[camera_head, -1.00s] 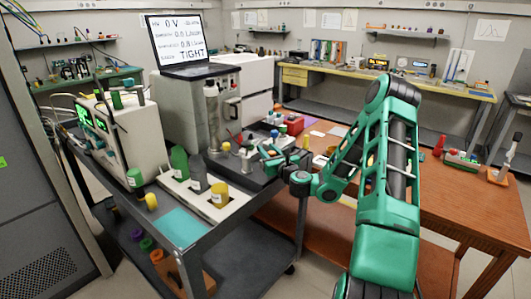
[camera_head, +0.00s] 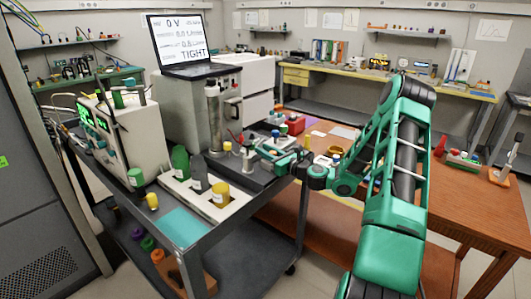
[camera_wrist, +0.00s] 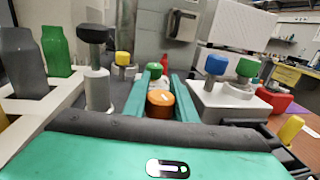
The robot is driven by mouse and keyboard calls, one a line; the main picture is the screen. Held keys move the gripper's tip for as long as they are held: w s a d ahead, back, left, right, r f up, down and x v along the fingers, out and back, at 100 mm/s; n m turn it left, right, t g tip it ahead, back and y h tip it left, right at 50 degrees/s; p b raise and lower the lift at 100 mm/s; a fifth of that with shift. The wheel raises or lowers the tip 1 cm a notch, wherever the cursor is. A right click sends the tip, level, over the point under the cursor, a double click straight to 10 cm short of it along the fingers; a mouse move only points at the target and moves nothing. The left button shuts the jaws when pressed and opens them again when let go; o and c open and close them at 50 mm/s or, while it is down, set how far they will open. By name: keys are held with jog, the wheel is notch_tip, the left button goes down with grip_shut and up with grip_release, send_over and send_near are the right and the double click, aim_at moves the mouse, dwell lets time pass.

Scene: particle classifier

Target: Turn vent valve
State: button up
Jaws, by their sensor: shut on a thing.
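My gripper (camera_wrist: 158,100) is at the dark tray on the cart, its two teal fingers pointing away from the wrist camera. An orange round knob (camera_wrist: 160,103) sits between the fingers, and they are shut on it. A green-capped knob (camera_wrist: 154,70) stands just beyond it, near the fingertips. To the left, a dark-handled knob (camera_wrist: 96,36) stands on a pale post, apart from the fingers. No label shows which knob is the vent valve. In the head view my gripper (camera_head: 275,150) reaches in from the right, and its fingers hide the orange knob.
Blue (camera_wrist: 215,64) and green (camera_wrist: 246,67) caps stand on a white block right of the fingers. A yellow-capped post (camera_wrist: 122,60) is behind left. Grey and green bottles (camera_wrist: 57,50) stand at left. The laptop screen (camera_head: 182,40) reads 0 V and TIGHT.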

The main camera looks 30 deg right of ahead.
jog(key=n+g+y, duration=0.1)
jog(key=y, duration=0.1)
jog(key=n+g+y, duration=0.1)
jog(key=n+y, duration=0.1)
jog(key=y, duration=0.1)
jog(key=s+a+n+g+y, duration=0.1)
jog(key=n+y, duration=0.1)
jog(key=shift+a+f+g+y, duration=0.1)
jog(key=shift+f+g+y, duration=0.1)
jog(key=shift+g+y, duration=0.1)
jog(key=shift+s+a+n+g+y, duration=0.15)
jog(key=shift+n+g+y, duration=0.5)
jog(key=shift+n+g, duration=0.15)
jog(key=shift+s+a+n+g+y, duration=0.1)
jog(key=shift+s+n+g+y, duration=0.1)
jog(key=shift+n+g+y, duration=0.55)
jog(key=shift+s+a+n+g+y, duration=0.15)
jog(key=shift+n+g+y, duration=0.5)
jog(key=shift+g, duration=0.2)
jog(key=o, duration=0.8)
jog(key=shift+d, duration=0.1)
jog(key=shift+c, duration=0.2)
jog(key=shift+a, duration=0.2)
jog(key=v, duration=1.1)
jog(key=shift+w, duration=0.2)
